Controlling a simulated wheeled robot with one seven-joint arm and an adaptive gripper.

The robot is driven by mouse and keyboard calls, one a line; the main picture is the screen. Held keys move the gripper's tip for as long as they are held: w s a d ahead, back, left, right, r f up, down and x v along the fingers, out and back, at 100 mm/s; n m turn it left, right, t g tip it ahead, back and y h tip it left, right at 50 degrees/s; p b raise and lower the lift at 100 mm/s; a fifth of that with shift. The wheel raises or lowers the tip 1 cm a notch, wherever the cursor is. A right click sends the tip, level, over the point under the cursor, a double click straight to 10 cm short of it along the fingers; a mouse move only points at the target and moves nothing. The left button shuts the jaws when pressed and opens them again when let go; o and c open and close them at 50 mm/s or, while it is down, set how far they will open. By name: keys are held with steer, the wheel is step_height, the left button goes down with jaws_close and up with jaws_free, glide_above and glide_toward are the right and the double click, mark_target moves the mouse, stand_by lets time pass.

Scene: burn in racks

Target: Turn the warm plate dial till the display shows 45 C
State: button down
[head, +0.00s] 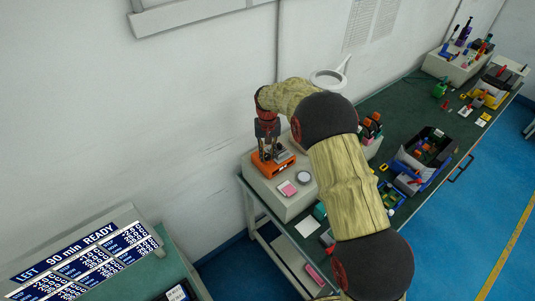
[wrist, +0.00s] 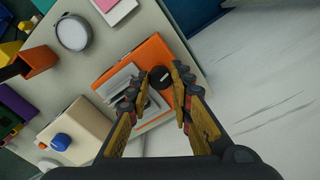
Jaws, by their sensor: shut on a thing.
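The warm plate is an orange box (head: 264,168) with a grey top, on a pale cabinet at the wall end of the green bench. In the wrist view its orange body (wrist: 154,52) and grey plate (wrist: 117,80) show beneath my gripper. The black round dial (wrist: 160,77) with a small light mark lies between my fingertips. My gripper (wrist: 157,84) is shut on the dial, one finger at each side; the exact contact is hard to see. In the head view my gripper (head: 268,142) points down over the warm plate. I cannot make out a display reading in either view.
A round grey-rimmed dish (head: 303,177) and a pink-topped item (head: 287,188) sit on the same cabinet top. A sign board (head: 85,264) stands at lower left. The wall is close behind.

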mark_target(267, 155)
steer(key=shift+m, duration=0.3)
steer(key=c, duration=1.7)
jaws_free()
steer(key=shift+o, duration=0.6)
step_height(267, 155, up, 12)
